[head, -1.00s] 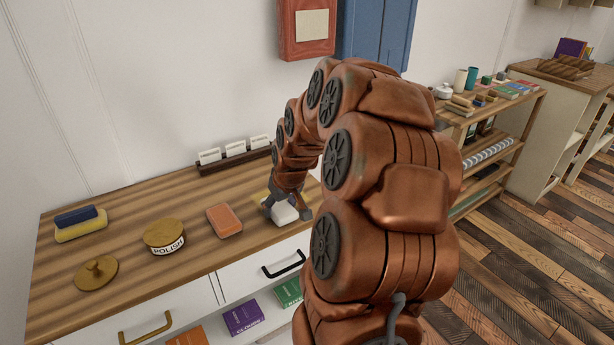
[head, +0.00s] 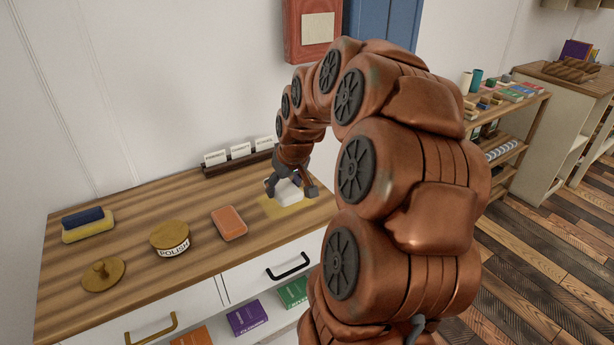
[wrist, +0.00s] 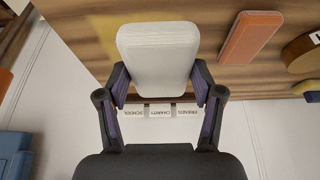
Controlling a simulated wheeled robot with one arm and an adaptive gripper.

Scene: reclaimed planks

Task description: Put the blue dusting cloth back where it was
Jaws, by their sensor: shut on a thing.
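The blue cloth (head: 82,217) looks like a dark blue folded block. It lies on top of a yellow block (head: 88,234) at the left end of the counter in the head view. My gripper (head: 292,190) is well to the right of it, over the counter's right part. It is shut on a white rounded block (head: 284,192). The white block also shows between the two fingers in the wrist view (wrist: 158,55). A flat yellow patch (head: 285,208) lies on the counter below the white block, partly hidden.
A rack with white cards (head: 240,151) stands at the back wall. Drawers with handles are at the front. My arm hides the counter's right end.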

